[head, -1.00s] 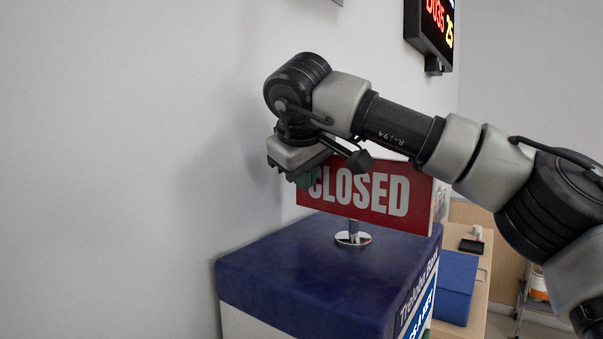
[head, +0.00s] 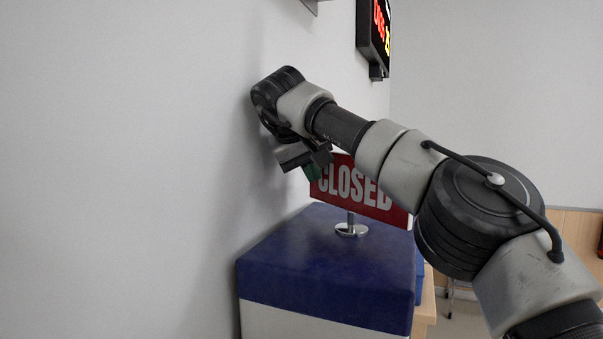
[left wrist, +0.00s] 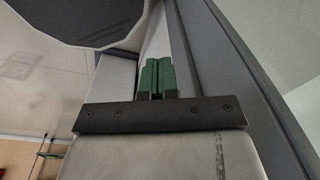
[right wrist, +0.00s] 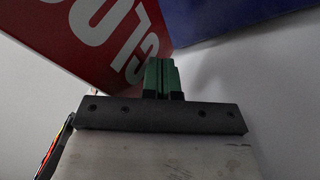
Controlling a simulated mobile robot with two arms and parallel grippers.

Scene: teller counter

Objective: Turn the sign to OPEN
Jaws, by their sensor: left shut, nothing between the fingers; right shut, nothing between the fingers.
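The sign (head: 357,190) is a red plate with white letters reading CLOSED, on a short metal post with a round base. It stands on top of the blue-topped counter (head: 320,252). My right gripper (head: 312,173) is shut and empty at the sign's left end, close to the wall. In the right wrist view the green fingertips (right wrist: 161,76) are together beside the edge of the red sign (right wrist: 100,40); I cannot tell if they touch it. My left gripper (left wrist: 155,77) shows only in its own wrist view, shut and empty, away from the sign.
The white wall (head: 130,170) runs close along the left of the counter and my right gripper. A display with red digits (head: 374,35) hangs on the wall behind. A wooden desk (head: 426,300) stands beyond the counter at the right.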

